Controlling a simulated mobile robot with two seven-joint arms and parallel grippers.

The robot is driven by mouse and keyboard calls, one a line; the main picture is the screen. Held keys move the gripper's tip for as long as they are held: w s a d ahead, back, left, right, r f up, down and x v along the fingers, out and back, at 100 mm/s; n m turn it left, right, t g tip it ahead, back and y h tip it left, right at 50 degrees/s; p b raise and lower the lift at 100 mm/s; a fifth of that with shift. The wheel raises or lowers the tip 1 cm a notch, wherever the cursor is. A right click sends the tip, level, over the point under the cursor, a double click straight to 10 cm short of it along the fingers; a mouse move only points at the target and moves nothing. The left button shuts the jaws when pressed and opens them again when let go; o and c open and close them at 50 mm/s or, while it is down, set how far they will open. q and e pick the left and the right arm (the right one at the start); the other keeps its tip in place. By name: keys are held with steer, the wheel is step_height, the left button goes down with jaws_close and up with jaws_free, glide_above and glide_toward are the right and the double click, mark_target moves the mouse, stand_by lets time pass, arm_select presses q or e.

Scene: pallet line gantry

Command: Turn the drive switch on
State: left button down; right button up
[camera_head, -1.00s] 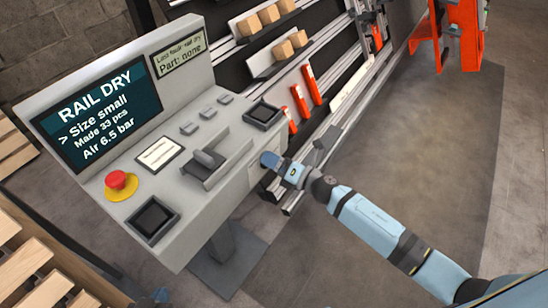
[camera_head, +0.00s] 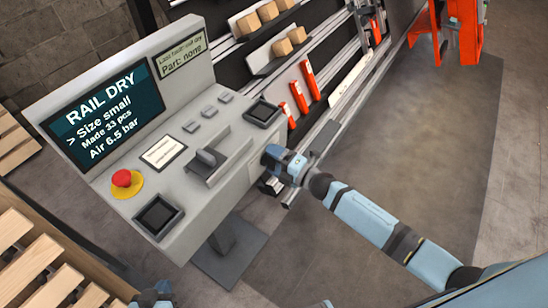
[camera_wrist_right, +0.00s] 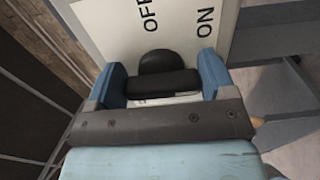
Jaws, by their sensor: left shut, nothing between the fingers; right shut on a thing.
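The drive switch (camera_wrist_right: 162,63) is a black rotary knob with a thick bar grip, on a white plate (camera_wrist_right: 112,22) printed OFF and ON. In the right wrist view its bar lies between the two blue fingers of my right gripper (camera_wrist_right: 160,82), which is shut on it. OFF is above the knob and ON is to its upper right; the exact pointing of the knob is hard to read. In the head view my right gripper (camera_head: 272,158) is at the console's right side face and hides the switch. My left gripper (camera_head: 152,297) shows only partly at the bottom edge, shut and empty.
A rack with orange-red parts (camera_head: 300,97) stands behind. Wooden slats (camera_head: 45,262) are at lower left. Open floor lies right.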

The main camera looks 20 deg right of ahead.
stand_by(0.3)
steer(key=o, duration=0.9)
steer(key=v, duration=1.3)
steer(key=shift+s+d, duration=0.25)
steer(key=shift+s, duration=0.05)
